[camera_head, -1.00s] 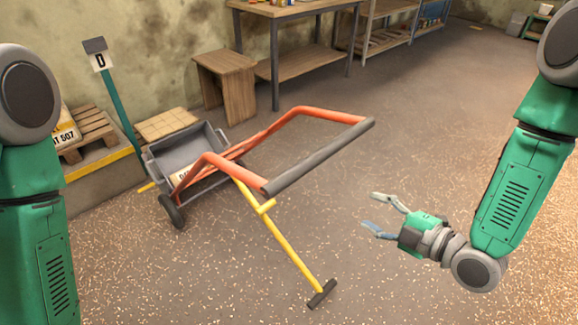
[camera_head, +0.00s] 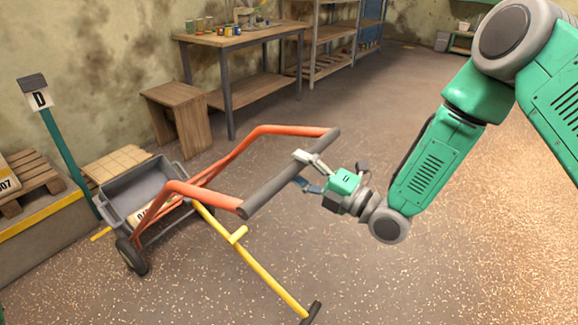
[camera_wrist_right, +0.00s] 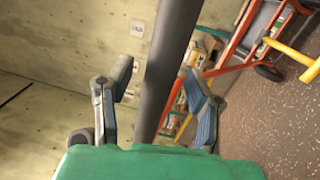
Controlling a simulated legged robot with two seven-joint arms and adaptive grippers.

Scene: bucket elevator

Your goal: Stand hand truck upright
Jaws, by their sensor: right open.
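The hand truck (camera_head: 205,171) has an orange tube frame, a grey handle bar (camera_head: 270,188) and black wheels. It leans back with its handle toward me, and a grey bin (camera_head: 143,190) sits at its low end. A yellow T-ended bar (camera_head: 262,268) slants from it to the floor. My right gripper (camera_head: 308,172) is open at the handle bar, with fingers on either side of it. In the right wrist view the grey bar (camera_wrist_right: 168,75) runs between the two open fingers (camera_wrist_right: 160,88); contact cannot be told. My left gripper is out of view.
A wooden stool (camera_head: 178,110) and a workbench (camera_head: 240,36) stand behind. The floor at front and right is clear.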

